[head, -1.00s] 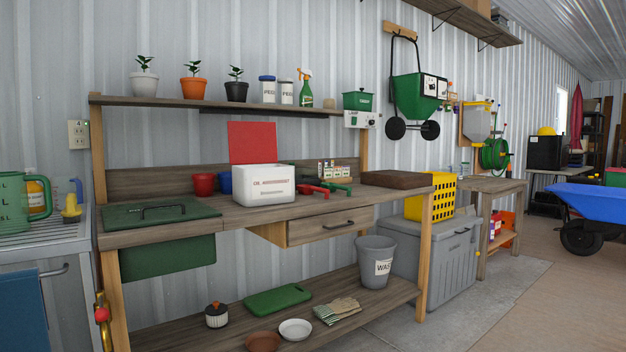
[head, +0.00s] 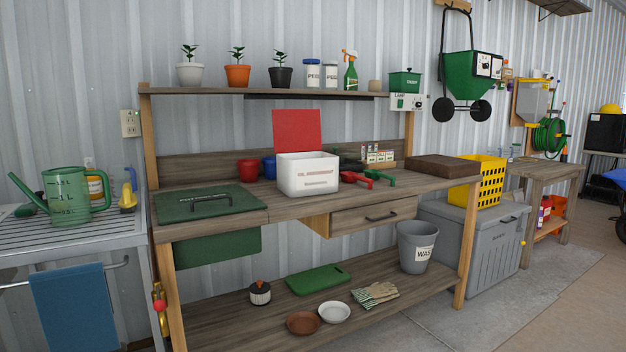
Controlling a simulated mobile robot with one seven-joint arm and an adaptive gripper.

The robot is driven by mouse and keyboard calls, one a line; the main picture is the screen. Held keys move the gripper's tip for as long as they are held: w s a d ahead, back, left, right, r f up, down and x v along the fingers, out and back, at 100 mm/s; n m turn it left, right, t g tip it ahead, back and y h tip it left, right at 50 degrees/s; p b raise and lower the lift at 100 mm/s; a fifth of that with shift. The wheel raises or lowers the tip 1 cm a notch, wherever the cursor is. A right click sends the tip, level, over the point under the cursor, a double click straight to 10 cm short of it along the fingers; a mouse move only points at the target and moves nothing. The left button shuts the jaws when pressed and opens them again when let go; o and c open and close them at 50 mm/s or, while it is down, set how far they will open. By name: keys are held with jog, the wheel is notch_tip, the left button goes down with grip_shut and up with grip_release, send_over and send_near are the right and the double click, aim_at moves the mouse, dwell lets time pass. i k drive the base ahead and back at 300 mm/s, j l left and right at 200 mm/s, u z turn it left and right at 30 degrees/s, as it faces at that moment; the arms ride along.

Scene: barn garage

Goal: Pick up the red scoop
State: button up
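The red scoop (head: 354,181) lies on the wooden potting bench (head: 285,203), just right of a white box with an open red lid. Its near end is partly behind the box's right side. A green tool of similar shape (head: 380,177) lies right beside it. My gripper is not in view.
The white box (head: 308,175) stands at the bench's middle front. Red and blue pots (head: 248,168) are left of it, seed packets (head: 376,155) behind the scoop and a brown tray (head: 442,167) to the right. A drawer (head: 373,214) is below. A shelf (head: 215,91) runs above.

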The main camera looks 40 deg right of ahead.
aim_at(348, 177)
jog(key=l+u, duration=0.45)
jog(key=l, duration=0.75)
jog(key=l+u, duration=0.1)
jog(key=l, duration=0.5)
jog(key=k+l+u, duration=0.1)
jog(key=l, duration=0.5)
jog(key=k+l, duration=0.1)
jog(key=l, duration=1.5)
jog(key=k+l, duration=0.15)
jog(key=l, duration=0.65)
jog(key=i+l, duration=0.25)
jog(key=i, duration=0.2)
jog(key=j+u, duration=0.05)
